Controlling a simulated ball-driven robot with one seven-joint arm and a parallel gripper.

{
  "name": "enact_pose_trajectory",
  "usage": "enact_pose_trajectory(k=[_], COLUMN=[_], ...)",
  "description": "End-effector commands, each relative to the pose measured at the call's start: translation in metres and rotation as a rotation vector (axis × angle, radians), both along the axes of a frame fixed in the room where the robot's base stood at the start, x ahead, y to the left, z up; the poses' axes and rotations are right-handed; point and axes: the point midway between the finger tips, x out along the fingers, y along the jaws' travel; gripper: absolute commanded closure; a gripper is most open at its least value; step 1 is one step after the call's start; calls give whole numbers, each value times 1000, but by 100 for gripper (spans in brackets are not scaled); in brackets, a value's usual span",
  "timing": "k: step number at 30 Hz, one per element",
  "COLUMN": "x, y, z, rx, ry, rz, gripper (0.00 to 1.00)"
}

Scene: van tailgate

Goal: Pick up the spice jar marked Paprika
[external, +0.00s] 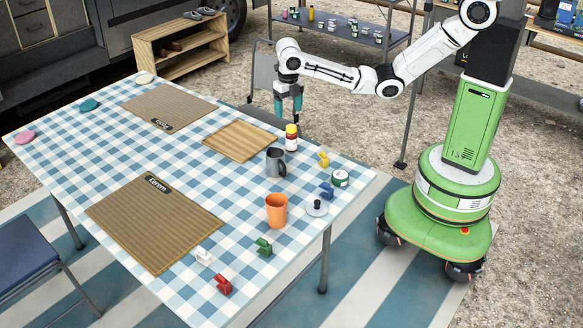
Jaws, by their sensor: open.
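No label reading Paprika can be made out. A small jar with a yellow cap and a red and white label (291,138) stands upright near the table's far edge. A low round jar with green and white sides (340,178) stands further right on the table. Several small jars (364,30) stand on the rack shelf at the back, too small to read. My gripper (288,112) is open and points down, just above the yellow-capped jar in the picture. Its fingers appear empty, and its height and distance from the jar cannot be told.
On the checked table (75,150), a grey mug (276,163), an orange cup (276,210) and a wooden board (239,141) stand near the yellow-capped jar. Small coloured figures (264,247) lie along the near right side. A metal rack (345,28) stands behind.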

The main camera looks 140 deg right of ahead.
Motion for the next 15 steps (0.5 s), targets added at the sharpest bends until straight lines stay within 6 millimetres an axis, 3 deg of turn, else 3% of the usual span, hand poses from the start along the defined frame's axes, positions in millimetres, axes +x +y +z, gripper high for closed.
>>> enact_pose_trajectory(k=[7,15], x=[-1,-2], y=[1,2], z=[-37,-57], rx=[3,1], ry=[2,1], rz=[0,0], gripper=[25,25])
